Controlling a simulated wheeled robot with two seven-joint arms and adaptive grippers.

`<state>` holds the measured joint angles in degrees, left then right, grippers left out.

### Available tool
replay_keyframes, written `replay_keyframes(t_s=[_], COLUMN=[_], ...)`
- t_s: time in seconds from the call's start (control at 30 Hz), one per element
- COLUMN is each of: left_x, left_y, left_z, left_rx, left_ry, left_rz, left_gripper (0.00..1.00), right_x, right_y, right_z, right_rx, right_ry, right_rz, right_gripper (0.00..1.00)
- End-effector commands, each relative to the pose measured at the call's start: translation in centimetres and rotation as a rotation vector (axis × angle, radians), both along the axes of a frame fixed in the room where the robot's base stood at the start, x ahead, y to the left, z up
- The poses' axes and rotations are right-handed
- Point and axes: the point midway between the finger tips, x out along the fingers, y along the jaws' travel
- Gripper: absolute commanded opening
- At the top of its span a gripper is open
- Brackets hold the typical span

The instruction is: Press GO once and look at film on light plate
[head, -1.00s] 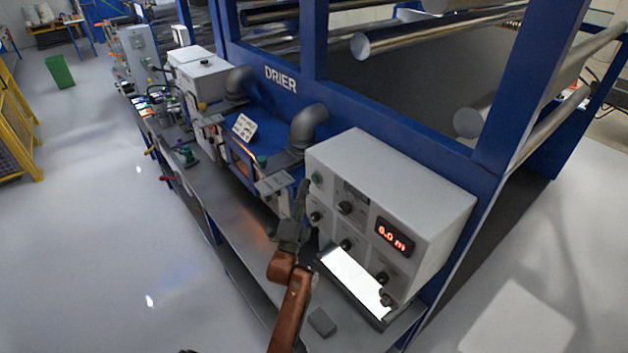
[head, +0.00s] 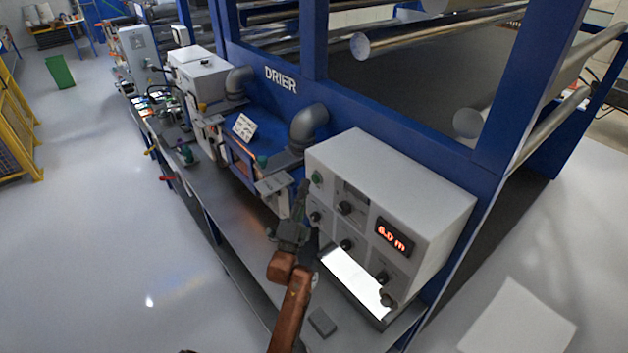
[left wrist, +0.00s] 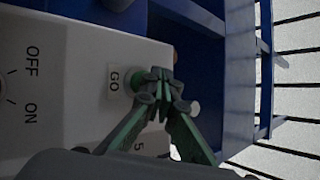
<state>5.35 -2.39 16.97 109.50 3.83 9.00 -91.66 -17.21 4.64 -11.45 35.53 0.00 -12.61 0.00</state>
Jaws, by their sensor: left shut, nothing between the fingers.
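The grey control box (head: 420,190) stands on the bench with a green button (head: 317,178) at its upper left. In the left wrist view the green button (left wrist: 136,80) sits beside a "GO" label (left wrist: 114,79). My left gripper (head: 304,188) is shut and empty, with its tips close to the green button; in the wrist view the fingertips (left wrist: 158,80) overlap its edge, and I cannot tell whether they touch. The bright light plate (head: 350,274) lies below the panel; no film detail is readable on it. My right gripper is out of view.
A red display (head: 394,237) appears to read "6.0 m". Several black knobs sit on the panel. A small grey block (head: 322,322) lies on the bench. The blue DRIER frame (head: 400,105) stands behind; open floor lies left.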

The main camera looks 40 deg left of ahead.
Motion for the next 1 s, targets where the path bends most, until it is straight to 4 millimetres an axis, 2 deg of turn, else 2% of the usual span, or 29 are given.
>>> replay_keyframes(t_s=[0.3,1.0], left_x=[0.8,1.2], left_y=[-0.2,-0.3], left_z=[0.0,0.0], left_rx=[0.0,-0.001], left_ry=[0.0,-0.001], left_rz=[0.0,0.0], left_gripper=[0.0,0.0], right_x=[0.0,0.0], right_y=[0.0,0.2], right_z=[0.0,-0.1], right_rx=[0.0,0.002], right_ry=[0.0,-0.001], right_rz=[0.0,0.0], right_gripper=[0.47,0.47])
